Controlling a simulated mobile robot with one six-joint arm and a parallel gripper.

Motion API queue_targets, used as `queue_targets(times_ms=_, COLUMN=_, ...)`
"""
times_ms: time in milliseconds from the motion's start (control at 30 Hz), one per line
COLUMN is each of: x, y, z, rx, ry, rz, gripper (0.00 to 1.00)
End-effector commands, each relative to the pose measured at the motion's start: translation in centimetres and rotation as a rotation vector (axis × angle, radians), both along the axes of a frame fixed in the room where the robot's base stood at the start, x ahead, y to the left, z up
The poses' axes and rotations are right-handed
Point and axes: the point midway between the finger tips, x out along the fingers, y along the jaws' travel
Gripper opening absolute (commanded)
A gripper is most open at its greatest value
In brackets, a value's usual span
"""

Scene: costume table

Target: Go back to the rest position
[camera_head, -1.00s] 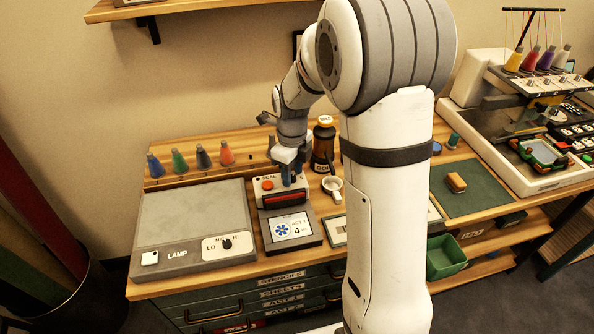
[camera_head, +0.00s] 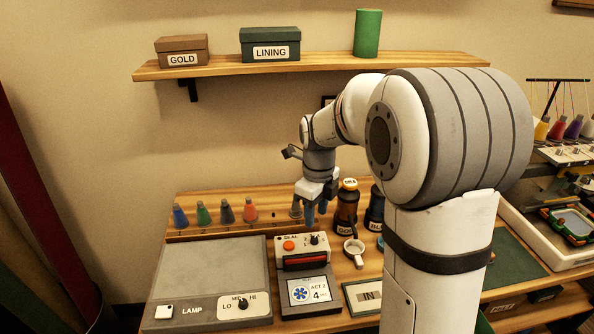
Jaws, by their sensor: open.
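My gripper (camera_head: 310,216) points down over the back of the table, just above and behind the sealer box (camera_head: 302,244) with its orange button and dial. It is small in the view, and nothing shows held in it. It looks apart from the sealer. My white arm fills the right middle of the view and hides part of the table. In front of the sealer lies a grey panel (camera_head: 310,291) with a blue flower mark and "ACT 2".
A grey lamp pad (camera_head: 208,275) lies at left, with several thread cones (camera_head: 226,212) behind it. Dark bottles (camera_head: 346,208) and a white cup (camera_head: 354,250) stand right of the gripper. A wall shelf (camera_head: 310,65) holds boxes. An embroidery machine (camera_head: 560,205) is at right.

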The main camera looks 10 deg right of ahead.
Motion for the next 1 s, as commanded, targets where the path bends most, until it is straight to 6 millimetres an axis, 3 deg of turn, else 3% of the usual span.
queue_targets(times_ms=133, x=-0.7, y=-0.1, z=0.5, rx=0.0, ry=-0.008, rz=0.07, gripper=0.4)
queue_targets(times_ms=267, x=-2.7, y=-0.3, z=1.7, rx=-0.003, ry=-0.032, rz=0.284, gripper=0.4)
queue_targets(times_ms=600, x=-10.4, y=-1.0, z=4.3, rx=-0.058, ry=-0.1, rz=1.113, gripper=0.4)
queue_targets(times_ms=1000, x=-18.9, y=-1.6, z=4.5, rx=-0.2, ry=-0.122, rz=2.048, gripper=0.4)
